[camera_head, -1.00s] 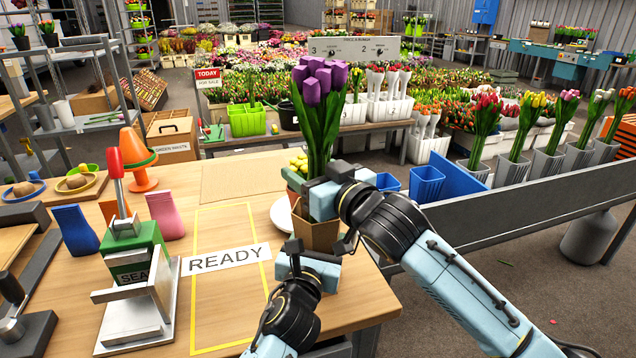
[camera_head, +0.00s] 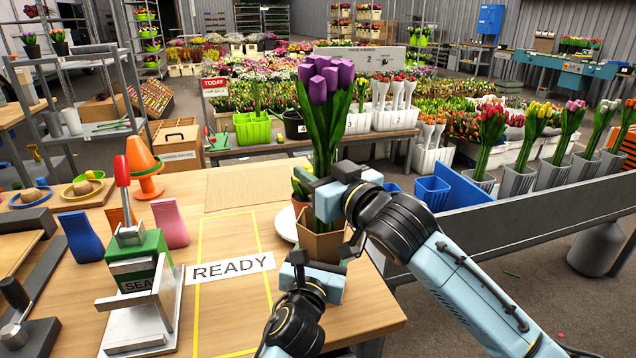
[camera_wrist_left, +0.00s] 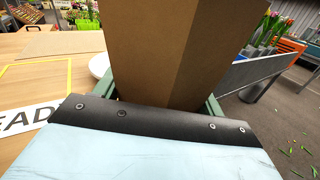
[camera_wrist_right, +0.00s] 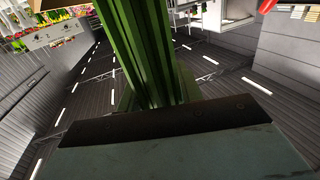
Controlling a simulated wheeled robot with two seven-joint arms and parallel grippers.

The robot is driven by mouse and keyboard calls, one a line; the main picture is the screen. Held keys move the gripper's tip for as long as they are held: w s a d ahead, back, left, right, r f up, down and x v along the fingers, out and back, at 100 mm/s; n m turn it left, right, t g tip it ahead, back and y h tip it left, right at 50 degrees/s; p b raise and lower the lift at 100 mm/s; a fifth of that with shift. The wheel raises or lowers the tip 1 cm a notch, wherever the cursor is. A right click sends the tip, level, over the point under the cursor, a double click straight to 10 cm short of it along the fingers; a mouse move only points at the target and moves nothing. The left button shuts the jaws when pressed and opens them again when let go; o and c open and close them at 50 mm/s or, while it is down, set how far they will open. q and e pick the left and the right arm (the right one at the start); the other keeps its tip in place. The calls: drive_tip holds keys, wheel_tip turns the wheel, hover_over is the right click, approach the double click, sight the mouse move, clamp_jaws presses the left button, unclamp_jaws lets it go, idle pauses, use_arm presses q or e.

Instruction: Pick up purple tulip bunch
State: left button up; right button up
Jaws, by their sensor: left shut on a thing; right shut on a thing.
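The purple tulip bunch (camera_head: 327,80) stands upright, its green leaves and stems above a brown paper container (camera_head: 324,246). My right gripper (camera_head: 328,198) is shut on the green stems, just above the container; the stems also fill the right wrist view (camera_wrist_right: 145,50). My left gripper (camera_head: 322,262) is shut on the brown container, low down near the front of the table. In the left wrist view the container (camera_wrist_left: 165,50) sits between the green fingers. The stems' lower ends are hidden by the container and my right gripper.
A white plate (camera_head: 286,228) and a potted plant are close behind the container. The wooden table (camera_head: 240,330) has a yellow-outlined READY area to the left, with a green sealing press (camera_head: 140,265) beyond it. Grey vases with tulips (camera_head: 515,178) stand at the right.

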use_arm(q)
drive_tip(key=shift+f, duration=0.15)
use_arm(e)
wheel_tip(320, 180, up, 16)
drive_tip(key=shift+r, duration=0.2)
use_arm(q)
drive_tip(key=o, duration=1.1)
